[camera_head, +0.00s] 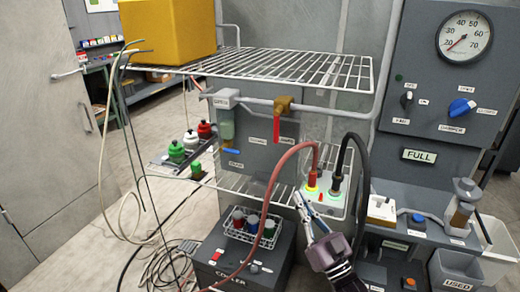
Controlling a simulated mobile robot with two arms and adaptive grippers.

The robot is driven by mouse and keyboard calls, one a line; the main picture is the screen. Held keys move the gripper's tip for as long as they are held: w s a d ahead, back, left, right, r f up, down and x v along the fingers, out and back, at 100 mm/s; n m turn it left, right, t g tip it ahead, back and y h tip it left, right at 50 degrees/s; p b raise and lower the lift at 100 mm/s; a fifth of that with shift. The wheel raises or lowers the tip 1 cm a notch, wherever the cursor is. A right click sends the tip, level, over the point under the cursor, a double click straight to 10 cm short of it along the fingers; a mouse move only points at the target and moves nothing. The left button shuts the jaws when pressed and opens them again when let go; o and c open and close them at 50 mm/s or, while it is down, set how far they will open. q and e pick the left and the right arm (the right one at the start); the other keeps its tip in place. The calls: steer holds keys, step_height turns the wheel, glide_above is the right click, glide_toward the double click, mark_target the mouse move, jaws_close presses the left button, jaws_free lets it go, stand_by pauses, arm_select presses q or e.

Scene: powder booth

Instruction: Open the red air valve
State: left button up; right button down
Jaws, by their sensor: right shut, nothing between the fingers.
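The red air valve is a brass body (283,104) on a grey horizontal pipe, with a red lever (277,130) hanging straight down, across the pipe's line. It sits in front of a grey panel (245,150) below the upper wire shelf. My right gripper (301,202) comes up from the bottom of the view with its fingers shut and empty. It is below and slightly right of the lever, apart from it, near the lower wire shelf and the red hose. My left gripper is not in view.
A red hose (270,185) and a black hose (366,170) rise to a connector block (325,200) near my right gripper. A yellow box (167,30) stands on the upper wire shelf (300,70). A control console with a gauge (464,38) stands at right. Loose cables hang at left.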

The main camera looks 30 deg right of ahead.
step_height(320, 180, up, 6)
steer(key=s+n+t+y, duration=0.2)
steer(key=s+t+y, duration=0.1)
steer(key=p, duration=0.5)
glide_toward(278, 130)
step_height(278, 130, up, 5)
steer(key=shift+w+a+f, duration=0.1)
steer(key=shift+w+f, duration=0.15)
steer(key=shift+w, duration=0.8)
steer(key=shift+w+a+f, duration=0.1)
steer(key=shift+w+f, duration=0.1)
steer(key=shift+w, duration=0.8)
